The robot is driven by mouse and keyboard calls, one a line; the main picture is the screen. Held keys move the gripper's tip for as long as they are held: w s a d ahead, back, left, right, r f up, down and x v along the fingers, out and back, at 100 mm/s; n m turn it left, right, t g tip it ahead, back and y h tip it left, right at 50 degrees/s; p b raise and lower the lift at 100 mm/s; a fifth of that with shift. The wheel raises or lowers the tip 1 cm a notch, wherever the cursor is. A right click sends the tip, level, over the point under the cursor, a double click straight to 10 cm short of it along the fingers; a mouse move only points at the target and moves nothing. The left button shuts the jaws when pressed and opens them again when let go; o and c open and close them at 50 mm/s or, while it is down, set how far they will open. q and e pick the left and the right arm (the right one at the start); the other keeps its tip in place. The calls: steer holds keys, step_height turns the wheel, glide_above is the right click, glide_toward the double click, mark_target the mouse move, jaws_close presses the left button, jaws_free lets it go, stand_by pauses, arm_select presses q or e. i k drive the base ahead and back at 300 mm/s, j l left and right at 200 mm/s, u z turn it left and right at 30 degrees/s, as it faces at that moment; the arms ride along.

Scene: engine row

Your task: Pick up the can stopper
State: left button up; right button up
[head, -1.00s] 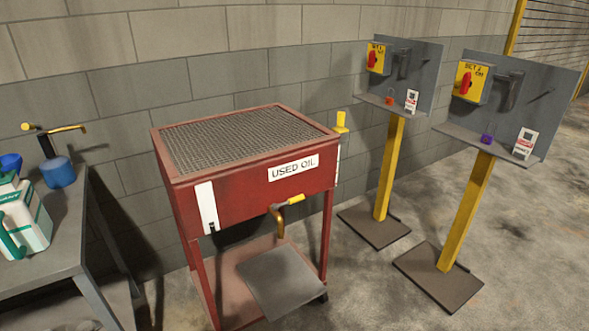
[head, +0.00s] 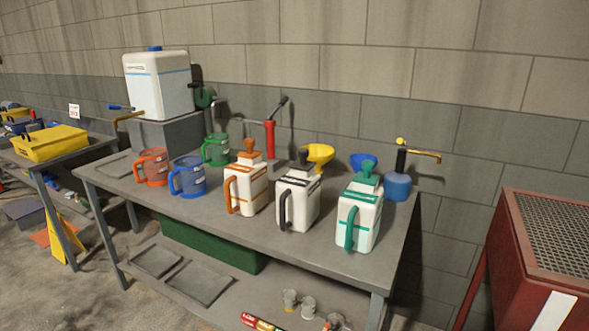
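Three white cans stand upright in a row on the grey workbench (head: 130,185). The left can (head: 245,192) has an orange handle and an orange stopper (head: 250,146) on top. The middle can (head: 297,208) has a black handle and a black stopper (head: 303,157). The right can (head: 359,222) has a green handle and a green stopper (head: 369,170). I cannot tell which of these is the can stopper meant. Neither of my grippers is in view.
Orange (head: 152,168), blue (head: 188,177) and green (head: 216,150) jugs stand left of the cans. Yellow (head: 320,155) and blue funnels, a red pump (head: 269,140) and a blue pump (head: 397,187) are behind. The red oil drain (head: 510,260) stands right, across a gap.

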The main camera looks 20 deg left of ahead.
mark_target(301, 164)
steer(key=i+j+u, duration=0.35)
steer(key=i+j, duration=0.6)
steer(key=i, duration=0.1)
